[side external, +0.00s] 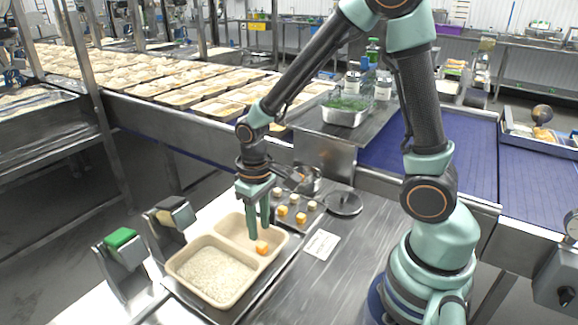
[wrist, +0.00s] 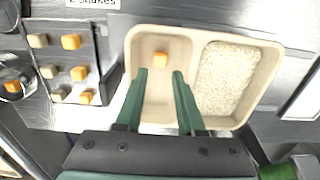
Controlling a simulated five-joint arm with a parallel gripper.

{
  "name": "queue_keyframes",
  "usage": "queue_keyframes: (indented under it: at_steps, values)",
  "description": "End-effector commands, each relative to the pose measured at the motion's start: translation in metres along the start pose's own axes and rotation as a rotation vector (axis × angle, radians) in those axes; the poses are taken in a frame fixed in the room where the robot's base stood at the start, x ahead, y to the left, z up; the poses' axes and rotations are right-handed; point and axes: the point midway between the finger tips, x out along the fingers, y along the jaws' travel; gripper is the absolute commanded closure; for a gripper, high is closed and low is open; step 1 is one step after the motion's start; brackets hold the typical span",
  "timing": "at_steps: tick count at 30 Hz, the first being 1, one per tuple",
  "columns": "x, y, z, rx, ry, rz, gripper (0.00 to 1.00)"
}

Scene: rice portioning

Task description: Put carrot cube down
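The orange carrot cube (side external: 262,247) lies in the empty-looking compartment of the beige two-part tray (side external: 207,297). My gripper (side external: 259,231) points down over the cube's compartment, a little above the cube. In the wrist view my gripper (wrist: 159,73) has its green fingers apart, with nothing between them.
A metal plate (wrist: 102,62) with several orange and pale cubes lies beside the tray. A white label card (side external: 321,244) and a round dark lid (side external: 343,203) lie nearby. Two small stands, one with a green top (side external: 119,238), are left of the tray.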

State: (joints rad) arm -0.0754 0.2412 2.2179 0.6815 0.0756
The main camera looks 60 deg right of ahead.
Motion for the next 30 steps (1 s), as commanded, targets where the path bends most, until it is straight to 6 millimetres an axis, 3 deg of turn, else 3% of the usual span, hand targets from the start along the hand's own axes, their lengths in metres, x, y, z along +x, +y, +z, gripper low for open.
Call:
queue_keyframes:
  at_steps: [3,9,17,30]
  values:
    - [-0.025,0.000,-0.002,0.000,0.008,-0.001,0.62]
    - [-0.058,0.000,-0.001,0.000,0.005,0.000,0.62]
    - [-0.079,0.001,0.001,0.001,0.019,-0.001,0.62]
    - [-0.155,0.019,0.032,0.001,0.351,-0.008,0.62]
